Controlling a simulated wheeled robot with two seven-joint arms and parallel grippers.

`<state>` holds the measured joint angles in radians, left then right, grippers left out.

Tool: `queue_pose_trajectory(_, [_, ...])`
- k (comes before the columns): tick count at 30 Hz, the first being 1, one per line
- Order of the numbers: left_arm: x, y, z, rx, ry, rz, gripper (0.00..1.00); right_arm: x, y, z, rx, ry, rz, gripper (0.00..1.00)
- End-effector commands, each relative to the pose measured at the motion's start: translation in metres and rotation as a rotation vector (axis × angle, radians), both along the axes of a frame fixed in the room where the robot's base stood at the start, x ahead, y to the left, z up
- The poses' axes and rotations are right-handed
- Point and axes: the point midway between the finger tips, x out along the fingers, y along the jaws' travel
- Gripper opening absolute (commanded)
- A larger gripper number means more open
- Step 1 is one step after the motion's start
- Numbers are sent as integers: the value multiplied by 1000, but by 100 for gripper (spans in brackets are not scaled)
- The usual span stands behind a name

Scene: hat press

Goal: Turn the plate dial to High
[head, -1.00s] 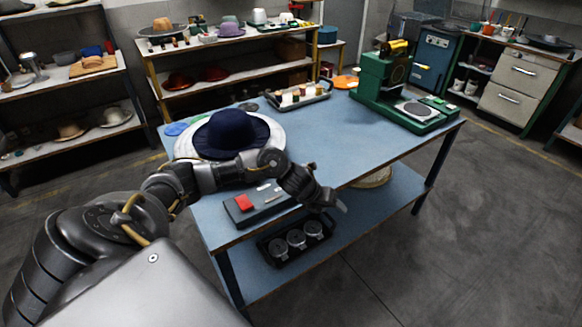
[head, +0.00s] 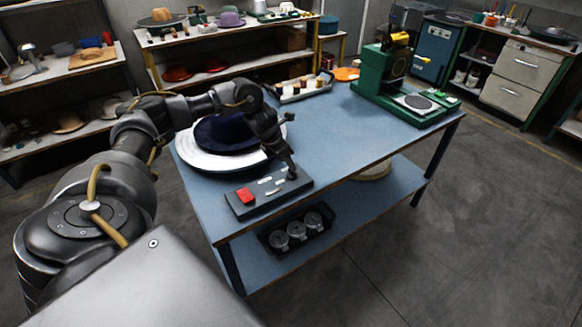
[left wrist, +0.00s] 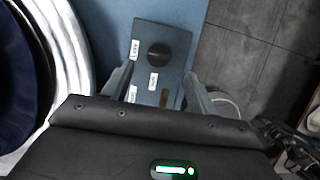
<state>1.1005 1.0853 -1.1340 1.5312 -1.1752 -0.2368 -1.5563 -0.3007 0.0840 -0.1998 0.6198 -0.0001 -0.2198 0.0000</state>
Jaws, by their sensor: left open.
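The dark control box (head: 243,210) lies at the front edge of the blue table, with a red block and white labels on top. In the left wrist view the box (left wrist: 178,35) carries a round black dial (left wrist: 158,54) with small white labels around it. The label text and the dial's pointer are too small to read surely. My left gripper (left wrist: 157,88) is open and empty above the box, its fingers apart on either side of the labels, short of the dial in that view. In the head view the gripper (head: 291,174) hangs over the box's right end. My right gripper is out of view.
A dark blue hat (head: 222,131) lies on a white round plate (head: 205,161) just behind the box, under my left arm. A green press (head: 372,78) stands at the table's back right. A tray of small items (head: 300,90) is at the back. The table's middle is clear.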

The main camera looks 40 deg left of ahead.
Motion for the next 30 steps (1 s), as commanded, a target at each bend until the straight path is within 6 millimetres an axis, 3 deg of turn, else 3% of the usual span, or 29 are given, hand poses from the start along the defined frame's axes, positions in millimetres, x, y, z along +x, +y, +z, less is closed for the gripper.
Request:
queue_pose_trajectory(9, [18,-5,-45,-1,1,3,58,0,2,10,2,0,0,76])
queue_pose_trajectory(22, [22,-6,-56,0,-1,1,58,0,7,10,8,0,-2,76])
queue_pose_trajectory(30, [22,-6,-55,0,-1,1,24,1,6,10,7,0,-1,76])
